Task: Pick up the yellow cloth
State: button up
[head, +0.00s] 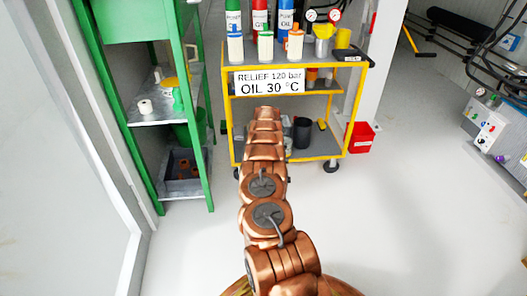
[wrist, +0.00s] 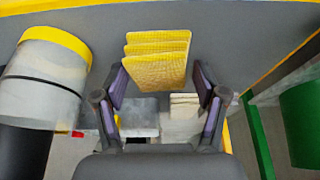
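The yellow cloth (wrist: 157,58) shows in the wrist view as a folded, layered, textured piece at the upper middle. My gripper (wrist: 160,82) is open, with one dark finger on each side of the cloth's lower part. I cannot tell whether either finger touches it. I cannot pick out the cloth in the head view, where my arm reaches toward the yellow cart (head: 240,84) and hides part of it. My gripper is not visible in the head view.
In the wrist view a pale cylinder with a yellow band (wrist: 45,72) is at left and a green object (wrist: 302,122) at right. In the head view, bottles and funnels crowd the cart top. A green shelf unit (head: 195,150) stands left, a red bin (head: 360,137) right. Foreground floor is clear.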

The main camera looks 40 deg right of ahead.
jog(key=c, duration=0.6)
jog(key=shift+r, duration=0.1)
notch_tip(320, 180, up, 4)
jog(key=p, duration=0.3)
jog(key=shift+s, duration=0.15)
jog(key=shift+s+a+f, duration=0.2)
jog(key=shift+s, duration=0.35)
jog(key=s+a+p, duration=0.2)
jog(key=s+p, duration=0.1)
jog(key=s, duration=0.4)
jog(key=s+a+r+p, duration=0.1)
jog(key=s+a+p, duration=0.2)
jog(key=s, duration=0.3)
jog(key=shift+s+p, duration=0.35)
jog(key=shift+p, duration=0.3)
